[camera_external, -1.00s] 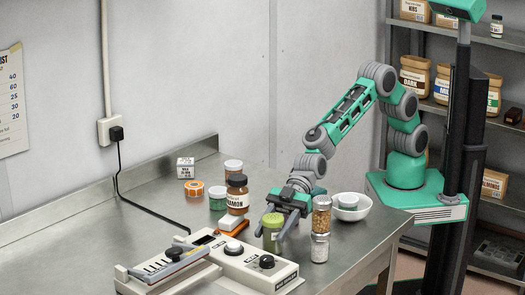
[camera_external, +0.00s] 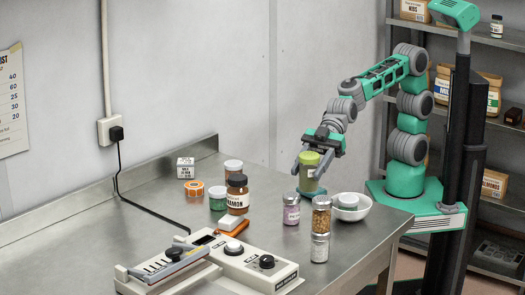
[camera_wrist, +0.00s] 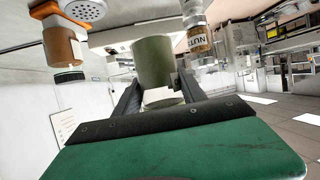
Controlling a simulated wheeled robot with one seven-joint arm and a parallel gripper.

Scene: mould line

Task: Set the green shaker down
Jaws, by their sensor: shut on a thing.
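The green shaker (camera_external: 309,182) is between the fingers of my gripper (camera_external: 308,170), which is shut on it. It looks upright. It is behind the lilac-labelled jar and left of the white bowl. In the wrist view the shaker (camera_wrist: 153,60) shows as a plain green cylinder between the two dark fingers (camera_wrist: 157,92). A dark teal piece (camera_external: 316,192) shows low behind the shaker; I cannot tell whether the shaker touches it or the table.
A lilac-labelled jar (camera_external: 291,212), a jar of brown bits (camera_external: 321,219) and a pale-filled jar (camera_external: 319,248) stand in front. A white bowl (camera_external: 352,214) is to the right. A dark jar (camera_external: 237,197) and a control box (camera_external: 255,266) are to the left.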

